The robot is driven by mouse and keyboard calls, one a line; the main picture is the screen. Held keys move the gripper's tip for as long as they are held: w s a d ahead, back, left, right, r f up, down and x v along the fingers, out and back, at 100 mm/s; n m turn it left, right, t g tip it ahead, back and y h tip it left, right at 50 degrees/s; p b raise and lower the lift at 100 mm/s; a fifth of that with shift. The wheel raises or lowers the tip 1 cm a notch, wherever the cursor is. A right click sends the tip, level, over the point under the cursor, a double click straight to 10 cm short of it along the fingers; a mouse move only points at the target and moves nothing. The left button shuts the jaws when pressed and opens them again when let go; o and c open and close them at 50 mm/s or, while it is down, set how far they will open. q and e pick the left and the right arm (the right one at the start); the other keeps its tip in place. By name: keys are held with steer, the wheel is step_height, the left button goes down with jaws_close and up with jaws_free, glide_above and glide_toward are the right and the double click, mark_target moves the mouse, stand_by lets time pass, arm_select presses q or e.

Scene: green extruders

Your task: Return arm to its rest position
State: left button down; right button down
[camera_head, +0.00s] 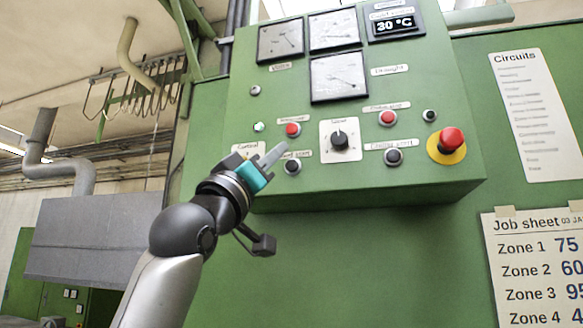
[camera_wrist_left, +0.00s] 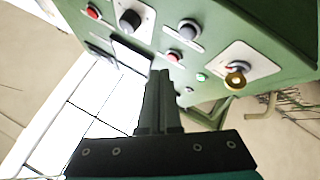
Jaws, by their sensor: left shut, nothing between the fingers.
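My left gripper (camera_head: 274,153) is raised in front of the lower left part of the green control panel (camera_head: 430,95) in the head view. Its fingers are shut with nothing between them. The closed fingers also show in the left wrist view (camera_wrist_left: 159,85), pointing toward the panel. The fingertips appear near a red button (camera_head: 292,130) and a black button (camera_head: 292,167); I cannot tell the exact gap. The gripper partly covers the area by the "Control" label. In the left wrist view a yellow-fronted switch (camera_wrist_left: 235,80) sits on a white plate. My right gripper is not in view.
The panel carries a black rotary knob (camera_head: 340,140), another red button (camera_head: 387,118), and a red emergency stop (camera_head: 451,140) on yellow. Gauges (camera_head: 339,76) and a 30 °C display (camera_head: 395,24) are above. A job sheet (camera_head: 535,265) hangs lower right. The space below the panel looks clear.

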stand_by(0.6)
